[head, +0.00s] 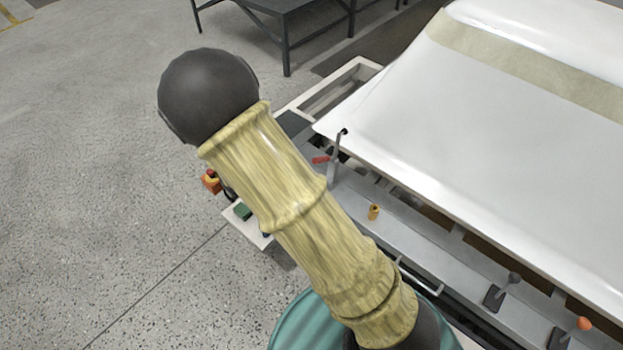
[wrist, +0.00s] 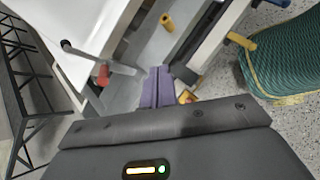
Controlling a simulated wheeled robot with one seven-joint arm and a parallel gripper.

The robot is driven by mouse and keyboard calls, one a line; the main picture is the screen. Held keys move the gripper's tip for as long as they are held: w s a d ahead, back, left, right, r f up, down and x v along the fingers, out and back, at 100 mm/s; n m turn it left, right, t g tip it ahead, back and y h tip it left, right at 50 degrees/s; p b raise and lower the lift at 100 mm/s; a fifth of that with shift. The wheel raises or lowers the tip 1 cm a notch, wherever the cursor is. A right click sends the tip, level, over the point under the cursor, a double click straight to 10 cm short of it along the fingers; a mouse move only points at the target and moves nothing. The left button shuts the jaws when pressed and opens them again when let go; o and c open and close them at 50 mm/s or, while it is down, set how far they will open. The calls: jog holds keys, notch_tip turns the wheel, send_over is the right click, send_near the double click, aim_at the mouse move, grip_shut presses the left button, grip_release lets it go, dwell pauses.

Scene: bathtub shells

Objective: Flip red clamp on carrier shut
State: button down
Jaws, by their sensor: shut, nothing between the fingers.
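The red clamp grip (head: 320,159) shows in the head view just right of my arm, by the near left corner of the white shell. A grey clamp arm (head: 337,152) with a dark tip stands upright beside it. In the wrist view the red grip (wrist: 102,75) and the grey arm (wrist: 108,62) lie left of my fingers. My gripper (wrist: 157,72) has its purple fingers together, with nothing between them. The fingers appear apart from the red grip. My gripper is hidden in the head view. The carrier (head: 440,240) is a grey frame under the white shell (head: 480,110).
An orange knob (head: 584,323), a dark-knobbed lever (head: 514,279) and a yellow cylinder (head: 374,212) sit along the carrier's near rail. An orange-red control box (head: 210,182) is left of my arm. The left floor is clear.

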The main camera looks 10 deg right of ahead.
jog(key=w+a+f+n+t+h+b, duration=0.2)
jog(key=w+a+f+n+t+b, duration=0.1)
jog(key=w+a+f+n+t, duration=0.2)
jog(key=shift+w+a+f+n+t+h, duration=0.35)
jog(key=shift+a+n+t, duration=0.15)
jog(key=shift+a+n, duration=0.45)
jog(key=shift+d, duration=0.15)
jog(key=w+d, duration=0.5)
jog(key=d, duration=0.5)
jog(key=shift+w+f, duration=0.2)
jog(key=shift+w, duration=0.2)
jog(key=shift+r, duration=0.2)
